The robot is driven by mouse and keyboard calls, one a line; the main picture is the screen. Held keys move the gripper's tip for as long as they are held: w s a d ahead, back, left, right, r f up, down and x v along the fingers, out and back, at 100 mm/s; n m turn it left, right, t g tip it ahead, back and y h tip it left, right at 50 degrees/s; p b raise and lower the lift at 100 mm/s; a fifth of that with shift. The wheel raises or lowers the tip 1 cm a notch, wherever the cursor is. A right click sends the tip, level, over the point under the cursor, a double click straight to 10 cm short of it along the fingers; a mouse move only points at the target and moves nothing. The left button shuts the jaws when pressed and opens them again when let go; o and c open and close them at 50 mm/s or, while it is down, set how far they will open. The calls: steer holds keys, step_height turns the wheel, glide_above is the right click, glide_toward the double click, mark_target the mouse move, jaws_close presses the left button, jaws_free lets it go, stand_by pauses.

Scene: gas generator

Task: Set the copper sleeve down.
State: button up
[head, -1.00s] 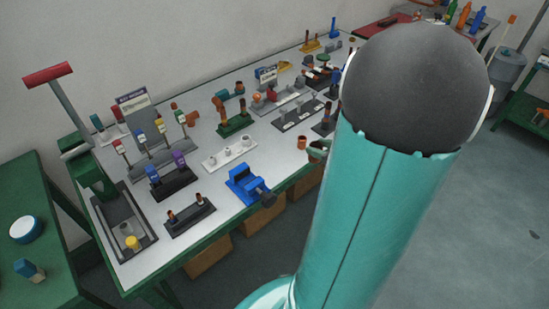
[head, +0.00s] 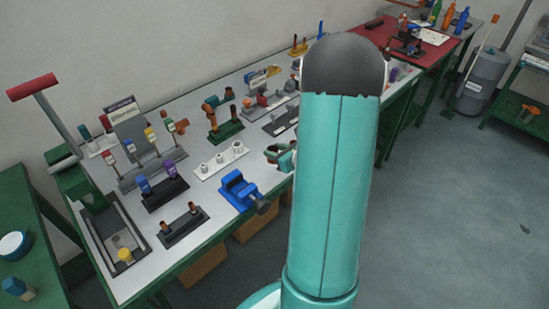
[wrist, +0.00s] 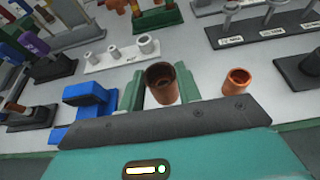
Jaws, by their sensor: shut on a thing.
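The copper sleeve (wrist: 161,84) is a brown, hollow, open-topped cylinder. In the wrist view it stands about upright between the two green fingers of my gripper (wrist: 162,90), which is shut on it. A smaller orange-copper ring (wrist: 237,81) stands apart to the right on the table. In the head view my gripper (head: 281,157) is at the front edge of the white table (head: 207,238), right of the blue vise. I cannot tell whether the sleeve's bottom touches the table.
The blue vise (head: 238,188) is left of my gripper. A white base with grey sleeves (head: 220,161) is behind it. A dark stand with copper pieces (head: 183,225) is at the front left. A dark labelled rack (wrist: 268,28) lies farther back. Some bare tabletop surrounds the sleeve.

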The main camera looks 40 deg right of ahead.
steer(key=shift+w+f, duration=0.3)
steer(key=shift+f, duration=1.55)
steer(key=shift+f, duration=0.1)
steer(key=o, duration=1)
